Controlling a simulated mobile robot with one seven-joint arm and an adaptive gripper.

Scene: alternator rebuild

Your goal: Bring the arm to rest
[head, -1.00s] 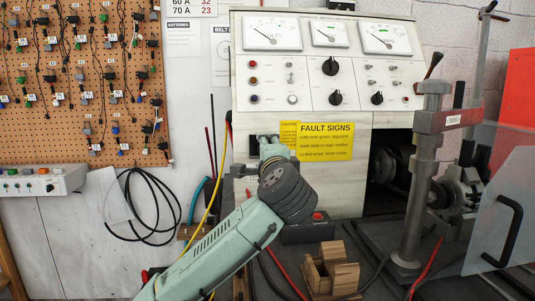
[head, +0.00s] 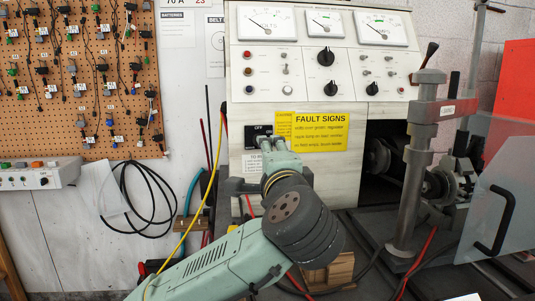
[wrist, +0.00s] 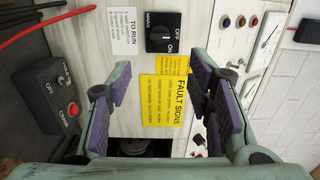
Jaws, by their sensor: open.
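My gripper (wrist: 152,90) is open and empty in the wrist view, its two purple-padded fingers wide apart. It faces the white test bench (wrist: 120,22), with the yellow FAULT SIGNS label (wrist: 165,98) showing between the fingers. The black OFF/ON rotary switch (wrist: 163,32) is beyond the fingertips and clear of them. In the head view, my green arm (head: 215,262) reaches up from the bottom toward the bench. The switch plate (head: 258,131) shows just above my wrist, which hides most of the fingers there.
A dark box with a red button (wrist: 60,95) is at left in the wrist view. In the head view, wooden blocks (head: 330,272) lie beside my arm. A metal clamp post (head: 415,180) and a clear guard (head: 497,205) stand right.

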